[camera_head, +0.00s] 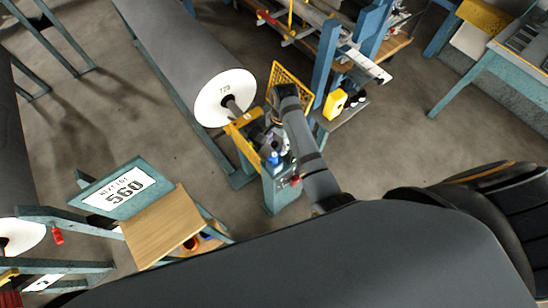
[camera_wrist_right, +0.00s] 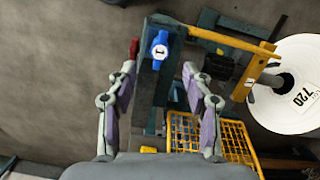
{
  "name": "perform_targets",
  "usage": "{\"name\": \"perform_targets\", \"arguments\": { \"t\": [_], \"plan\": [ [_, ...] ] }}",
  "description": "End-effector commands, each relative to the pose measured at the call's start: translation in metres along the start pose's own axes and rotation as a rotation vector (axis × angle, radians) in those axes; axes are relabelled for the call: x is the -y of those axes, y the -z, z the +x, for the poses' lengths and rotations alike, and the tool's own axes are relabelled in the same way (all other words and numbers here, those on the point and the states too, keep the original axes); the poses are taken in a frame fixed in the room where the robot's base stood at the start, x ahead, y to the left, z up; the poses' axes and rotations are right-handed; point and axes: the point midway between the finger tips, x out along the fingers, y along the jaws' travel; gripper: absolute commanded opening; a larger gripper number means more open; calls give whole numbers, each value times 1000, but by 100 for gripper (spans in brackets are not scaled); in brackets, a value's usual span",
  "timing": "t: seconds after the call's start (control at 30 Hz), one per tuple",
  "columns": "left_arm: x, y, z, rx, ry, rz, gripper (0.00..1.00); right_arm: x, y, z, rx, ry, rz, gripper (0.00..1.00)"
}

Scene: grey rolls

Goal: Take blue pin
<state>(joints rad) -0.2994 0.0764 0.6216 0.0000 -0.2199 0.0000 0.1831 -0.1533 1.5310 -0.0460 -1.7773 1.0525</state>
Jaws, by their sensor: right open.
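The blue pin (camera_wrist_right: 160,50) stands out on a narrow teal stand (camera_wrist_right: 148,95) in the right wrist view, just beyond my fingertips. A small blue part that looks like the same pin shows in the head view (camera_head: 273,158) at the top of the teal stand (camera_head: 285,190). My right gripper (camera_wrist_right: 158,68) is open, its two fingers spread to either side of the stand, with nothing held between them. In the head view my right gripper (camera_head: 272,143) reaches over the stand and is partly hidden by its own arm. My left gripper is not in view.
A grey roll with a white end disc (camera_head: 225,98) marked 720 lies beside the stand. A yellow mesh panel (camera_head: 290,80) rises behind my right arm. A red part (camera_wrist_right: 134,48) sits left of the pin.

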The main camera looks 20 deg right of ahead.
Motion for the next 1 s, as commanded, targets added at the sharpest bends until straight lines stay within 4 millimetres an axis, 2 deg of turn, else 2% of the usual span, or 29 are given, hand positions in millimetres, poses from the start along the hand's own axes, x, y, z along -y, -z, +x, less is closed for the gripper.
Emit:
{"name": "perform_targets", "arguments": {
  "t": [0.17,0.4,0.53,0.6,0.7,0.93,1.0],
  "plan": [
    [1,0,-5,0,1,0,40,-1,0,26,0,-1,-1,51],
    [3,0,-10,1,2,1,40,-1,-1,37,1,-2,-1,51],
    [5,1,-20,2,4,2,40,-1,-3,58,1,-3,-2,51],
    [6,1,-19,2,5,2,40,0,-2,71,0,-2,-2,51],
    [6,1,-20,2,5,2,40,0,-2,80,-1,1,-1,51],
    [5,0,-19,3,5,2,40,0,-2,83,-1,1,-1,51],
    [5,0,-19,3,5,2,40,0,-2,83,-1,1,-1,41]
  ]
}}
